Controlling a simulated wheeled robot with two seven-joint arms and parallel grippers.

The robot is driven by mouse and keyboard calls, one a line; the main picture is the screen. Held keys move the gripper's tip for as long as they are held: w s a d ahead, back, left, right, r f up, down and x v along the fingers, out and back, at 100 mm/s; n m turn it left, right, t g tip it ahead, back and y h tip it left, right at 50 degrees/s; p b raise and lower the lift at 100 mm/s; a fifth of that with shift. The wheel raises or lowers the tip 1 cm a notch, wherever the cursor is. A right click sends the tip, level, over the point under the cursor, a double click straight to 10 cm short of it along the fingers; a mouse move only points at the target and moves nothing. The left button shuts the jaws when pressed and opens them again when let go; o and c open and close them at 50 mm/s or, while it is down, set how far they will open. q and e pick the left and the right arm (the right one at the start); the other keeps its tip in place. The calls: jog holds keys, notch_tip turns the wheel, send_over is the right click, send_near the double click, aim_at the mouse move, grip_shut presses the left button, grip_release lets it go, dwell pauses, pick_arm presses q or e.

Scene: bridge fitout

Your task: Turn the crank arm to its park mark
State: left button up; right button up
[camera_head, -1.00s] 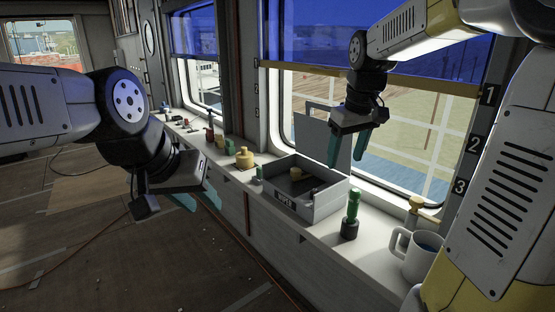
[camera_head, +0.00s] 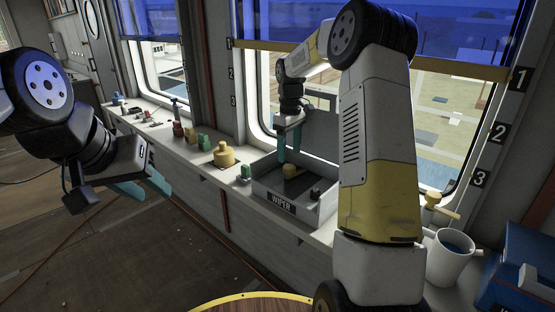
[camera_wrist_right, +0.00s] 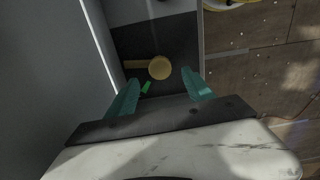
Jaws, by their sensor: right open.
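The grey box labelled WIPER (camera_head: 279,203) stands on the sill with its lid up. Inside it is a brass crank (camera_head: 290,170) with a round hub. The right wrist view shows the crank hub (camera_wrist_right: 160,68) with its arm (camera_wrist_right: 136,64) pointing left on a dark floor. A small green mark (camera_wrist_right: 146,87) lies just below the hub. My right gripper (camera_head: 290,148) is above the box, fingers pointing down; in its wrist view the fingers (camera_wrist_right: 160,92) are apart with nothing between them. My left gripper (camera_head: 142,187) is open and empty over the floor.
A yellow knobbed piece (camera_head: 224,155) and several small coloured items line the sill to the left. A white mug (camera_head: 449,258), a brass valve (camera_head: 437,203) and a blue case (camera_head: 520,270) are at right. My right arm hides the sill between box and mug.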

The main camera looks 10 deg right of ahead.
aim_at(289, 166)
jog(key=shift+f, duration=2.7)
grip_shut()
